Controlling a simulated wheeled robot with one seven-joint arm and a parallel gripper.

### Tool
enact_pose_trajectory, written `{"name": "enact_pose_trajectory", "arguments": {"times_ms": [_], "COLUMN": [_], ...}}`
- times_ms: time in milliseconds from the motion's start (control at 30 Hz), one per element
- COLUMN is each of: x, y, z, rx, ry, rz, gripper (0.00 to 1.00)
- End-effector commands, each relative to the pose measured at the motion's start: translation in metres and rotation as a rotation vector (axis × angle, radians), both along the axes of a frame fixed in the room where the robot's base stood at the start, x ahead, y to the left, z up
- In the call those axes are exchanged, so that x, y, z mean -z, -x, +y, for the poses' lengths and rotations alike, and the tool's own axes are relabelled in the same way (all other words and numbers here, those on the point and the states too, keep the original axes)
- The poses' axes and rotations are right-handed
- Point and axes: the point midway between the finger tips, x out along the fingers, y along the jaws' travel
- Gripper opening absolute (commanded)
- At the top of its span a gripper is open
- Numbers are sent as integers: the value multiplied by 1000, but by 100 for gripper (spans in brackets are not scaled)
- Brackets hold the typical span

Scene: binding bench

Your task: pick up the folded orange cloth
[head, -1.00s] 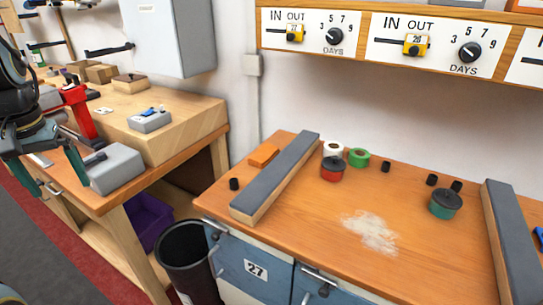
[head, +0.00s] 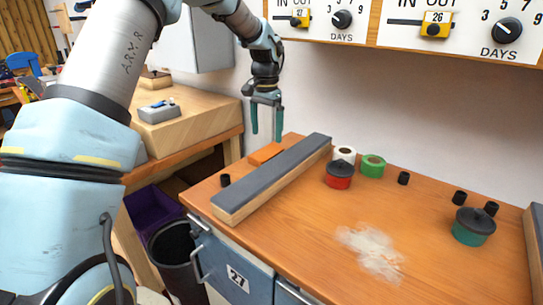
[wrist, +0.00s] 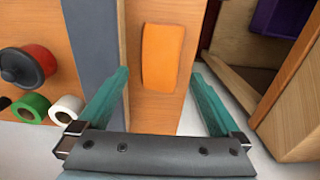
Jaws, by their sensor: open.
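The folded orange cloth (head: 265,154) lies flat on the wooden bench top, in the strip at the bench's left end, beside the long grey-topped bar. In the wrist view the cloth (wrist: 162,56) is a rounded orange rectangle, fully in sight, ahead of and between the fingers. My gripper (head: 265,136) hangs above the cloth, fingers pointing down, apart from it. In the wrist view my gripper (wrist: 163,88) has its two teal fingers spread wide with nothing between them.
The grey-topped bar (head: 280,175) runs close along the cloth. A red pot (head: 339,175), white tape roll (head: 344,155) and green tape roll (head: 373,166) stand beyond it. A small black cylinder (head: 225,180) is near the cloth. The black bin (head: 172,245) stands below the bench's left side.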

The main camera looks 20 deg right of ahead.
Motion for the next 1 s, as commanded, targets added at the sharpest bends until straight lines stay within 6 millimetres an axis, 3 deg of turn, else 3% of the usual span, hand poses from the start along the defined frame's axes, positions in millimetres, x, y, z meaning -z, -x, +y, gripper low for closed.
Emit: {"name": "enact_pose_trajectory", "arguments": {"times_ms": [267,500,833,1000], "x": [22,56,65,64], "y": [1,1,1,1], "z": [-1,-4,-4,-4], "rx": [-2,-2,-2,-2], "ry": [-2,-1,0,0], "rz": [3,2,-1,-1], "gripper": [100,100,100,81]}}
